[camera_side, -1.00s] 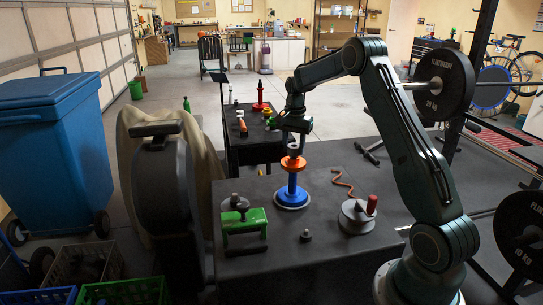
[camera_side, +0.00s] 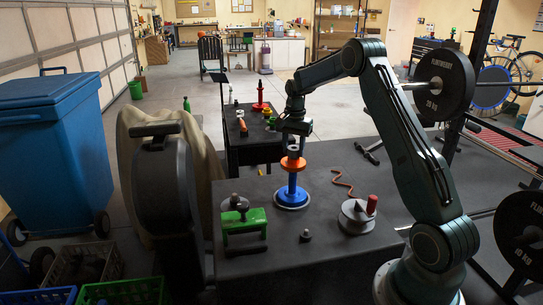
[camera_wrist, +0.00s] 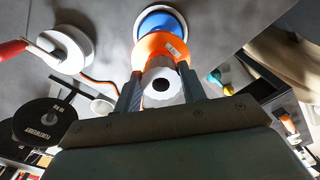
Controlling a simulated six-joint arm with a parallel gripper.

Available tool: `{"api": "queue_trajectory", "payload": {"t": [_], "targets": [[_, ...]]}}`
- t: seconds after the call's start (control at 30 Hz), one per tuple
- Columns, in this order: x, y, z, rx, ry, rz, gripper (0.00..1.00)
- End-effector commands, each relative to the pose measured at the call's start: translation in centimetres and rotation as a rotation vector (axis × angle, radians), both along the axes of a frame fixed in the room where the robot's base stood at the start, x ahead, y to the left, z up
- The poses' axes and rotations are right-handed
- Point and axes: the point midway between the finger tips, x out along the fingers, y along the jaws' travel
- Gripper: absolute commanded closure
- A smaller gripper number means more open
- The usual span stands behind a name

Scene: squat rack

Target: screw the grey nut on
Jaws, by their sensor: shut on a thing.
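A blue stand (camera_side: 291,196) with a round base and upright post stands on the dark bench. An orange ring (camera_side: 293,164) sits on its upper part; the ring (camera_wrist: 158,46) and the blue base (camera_wrist: 160,20) also show in the wrist view. The pale grey nut (camera_side: 293,150) is at the top, just above the orange ring. In the wrist view the nut (camera_wrist: 163,84) shows a dark round hole. My gripper (camera_side: 293,143) points down over the post, its two fingers closed on the nut's sides. I cannot tell whether the nut touches the ring or how far its thread is engaged.
A green clamp-like block (camera_side: 244,224) stands front left on the bench (camera_side: 335,258). A small dark peg (camera_side: 305,236) is in front. A grey disc with a red handle (camera_side: 357,217) and a brown wavy rod (camera_side: 342,181) are right.

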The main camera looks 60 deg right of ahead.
Motion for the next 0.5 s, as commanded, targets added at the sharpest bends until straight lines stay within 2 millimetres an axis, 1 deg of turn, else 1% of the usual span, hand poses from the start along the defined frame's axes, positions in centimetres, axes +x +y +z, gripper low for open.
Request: {"api": "queue_trajectory", "payload": {"t": [0.47, 0.5], "targets": [[-0.01, 0.01, -0.64, 0.000, 0.000, 0.000, 0.99], [-0.01, 0.01, -0.63, 0.000, 0.000, 0.000, 0.56]]}}
